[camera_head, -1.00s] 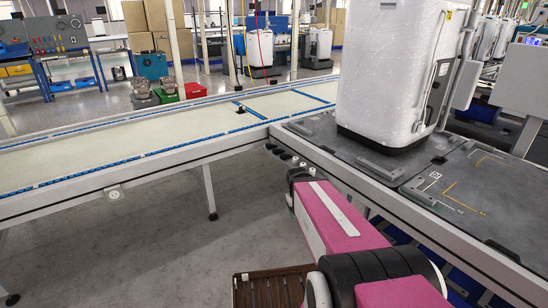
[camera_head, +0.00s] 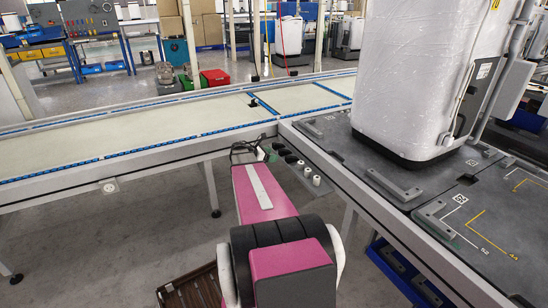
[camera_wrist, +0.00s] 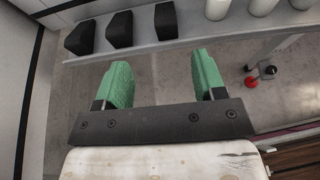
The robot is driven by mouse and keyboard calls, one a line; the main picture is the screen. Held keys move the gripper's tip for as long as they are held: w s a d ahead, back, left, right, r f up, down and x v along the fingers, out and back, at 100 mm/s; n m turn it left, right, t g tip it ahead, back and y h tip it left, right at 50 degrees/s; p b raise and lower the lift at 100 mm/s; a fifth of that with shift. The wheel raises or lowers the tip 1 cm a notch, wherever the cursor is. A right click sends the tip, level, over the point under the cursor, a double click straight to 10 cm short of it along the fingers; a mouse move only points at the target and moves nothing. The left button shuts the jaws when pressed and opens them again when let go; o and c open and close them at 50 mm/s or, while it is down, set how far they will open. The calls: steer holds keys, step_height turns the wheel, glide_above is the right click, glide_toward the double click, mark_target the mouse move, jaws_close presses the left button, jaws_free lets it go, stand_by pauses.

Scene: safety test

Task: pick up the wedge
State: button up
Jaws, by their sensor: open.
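Several black wedges sit in a row on a narrow grey ledge: a left one (camera_wrist: 82,37), a middle one (camera_wrist: 119,29) and a right one (camera_wrist: 166,20) in the wrist view. In the head view, small dark wedges (camera_head: 284,151) show on the ledge beside the conveyor, just right of my arm's far end. My gripper (camera_wrist: 165,76) has two green fingertips, spread apart with nothing between them. It is on the near side of the ledge, apart from the wedges. In the head view my gripper is small and partly hidden by my arm.
White cylinders (camera_head: 312,178) stand on the same ledge, right of the wedges. A white wrapped machine (camera_head: 415,75) stands on the grey conveyor deck at right. The pale conveyor (camera_head: 130,138) runs across to the left. A brown slatted crate (camera_head: 190,287) is low at the front. Floor shows below the ledge.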

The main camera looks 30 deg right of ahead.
mark_target(286, 157)
steer(key=x, duration=0.8)
steer(key=s+x, duration=0.1)
steer(key=x, duration=0.1)
steer(key=shift+d+f, duration=0.2)
steer(key=c, duration=1)
